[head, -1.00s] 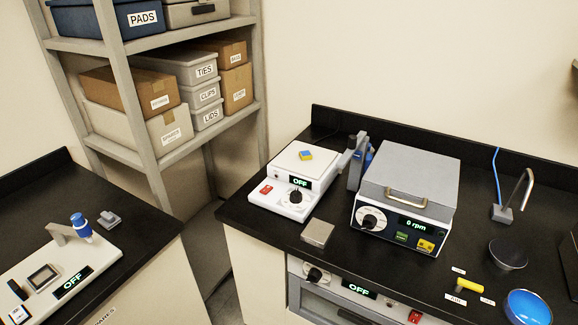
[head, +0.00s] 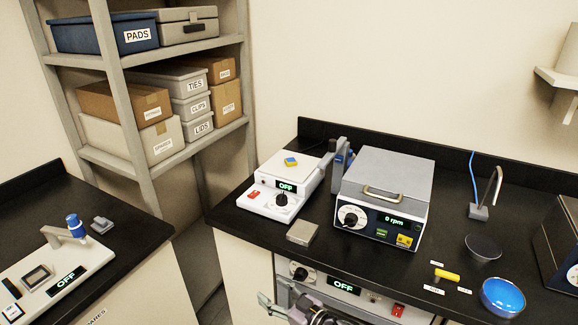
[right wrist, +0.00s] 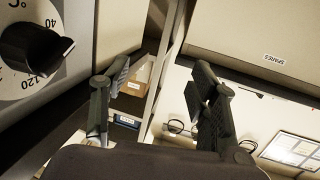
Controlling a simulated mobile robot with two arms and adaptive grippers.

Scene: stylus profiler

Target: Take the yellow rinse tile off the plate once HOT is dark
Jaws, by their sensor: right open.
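The plate's display (head: 287,186) reads OFF. A small spot left of the display may be the HOT lamp; it is too small to read. My right gripper (head: 280,304) is low at the bottom edge of the head view, in front of the bench and well away from the tile. In the right wrist view its fingers (right wrist: 162,82) are apart with nothing between them. My left gripper is not in view.
A spin unit (head: 385,195) reading 0 rpm stands right of the hot plate. A small metal block (head: 302,233) lies near the front edge. An oven (head: 340,284) below the bench reads OFF. A blue dish (head: 503,296) and a yellow-handled tool (head: 447,275) lie at right.

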